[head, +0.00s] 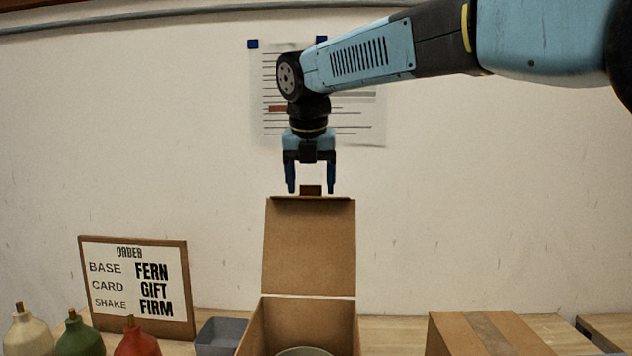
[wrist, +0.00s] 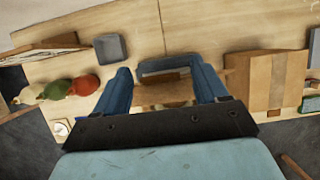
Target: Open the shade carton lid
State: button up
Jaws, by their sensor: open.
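The shade carton (head: 252,335) is a brown cardboard box at the bottom middle of the head view. Its lid (head: 310,247) stands raised, roughly upright, at the back of the box, with a small darker tab (head: 311,190) on its top edge. A rounded grey thing (head: 303,351) shows inside the open carton. My gripper (head: 312,187) points down just above the lid's top edge, its jaws open, one finger to each side of the tab. I cannot tell whether they touch the lid. In the wrist view my gripper's (wrist: 160,75) two fingers stand apart with brown cardboard between them.
A framed order sign (head: 137,285) stands at the left on the wooden table. Green (head: 79,336), red (head: 136,341) and cream (head: 27,336) bottles stand before it. A grey bin (head: 220,337) is left of the carton. A taped closed carton (head: 485,335) stands at the right.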

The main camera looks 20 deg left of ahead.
jog(key=shift+c, duration=0.3)
grip_shut()
dwell(0.5)
